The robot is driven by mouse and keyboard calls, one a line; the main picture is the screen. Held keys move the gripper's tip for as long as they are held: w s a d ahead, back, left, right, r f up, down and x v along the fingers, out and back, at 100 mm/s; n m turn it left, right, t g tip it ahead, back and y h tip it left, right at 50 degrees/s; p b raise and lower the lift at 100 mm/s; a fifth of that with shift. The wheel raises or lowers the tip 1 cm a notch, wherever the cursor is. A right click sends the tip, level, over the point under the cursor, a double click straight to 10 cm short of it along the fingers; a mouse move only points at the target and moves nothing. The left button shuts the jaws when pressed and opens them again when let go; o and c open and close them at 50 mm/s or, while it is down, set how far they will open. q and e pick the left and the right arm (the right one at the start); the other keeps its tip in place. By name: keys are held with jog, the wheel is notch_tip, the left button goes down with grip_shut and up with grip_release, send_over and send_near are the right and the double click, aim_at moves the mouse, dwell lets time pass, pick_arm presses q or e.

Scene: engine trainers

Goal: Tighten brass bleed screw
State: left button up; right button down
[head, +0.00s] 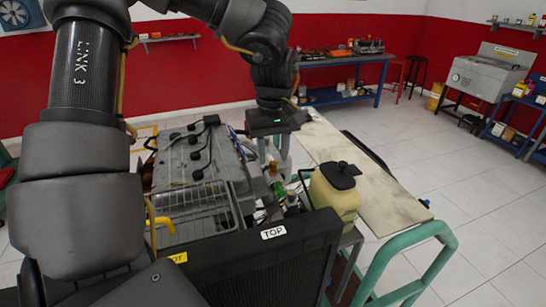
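My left gripper (273,158) points down over the right side of the engine (190,150). Its two pale fingers stand apart with a gap between them, and nothing clearly shows held there. A small brass-coloured part (272,169) shows just below the fingertips among the engine fittings; it is too small to tell for certain that it is the bleed screw, or whether the fingers touch it. My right gripper is not in view.
A cream reservoir with a black cap (336,188) stands close to the right. The black radiator marked TOP (265,262) is in front. A bare board (365,170) lies on the green-railed stand (410,262). Workbenches stand farther back; open floor lies to the right.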

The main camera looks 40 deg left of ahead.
aim_at(273, 162)
pick_arm(q)
notch_tip(273, 162, up, 9)
jog(key=shift+p, duration=0.3)
dwell(0.5)
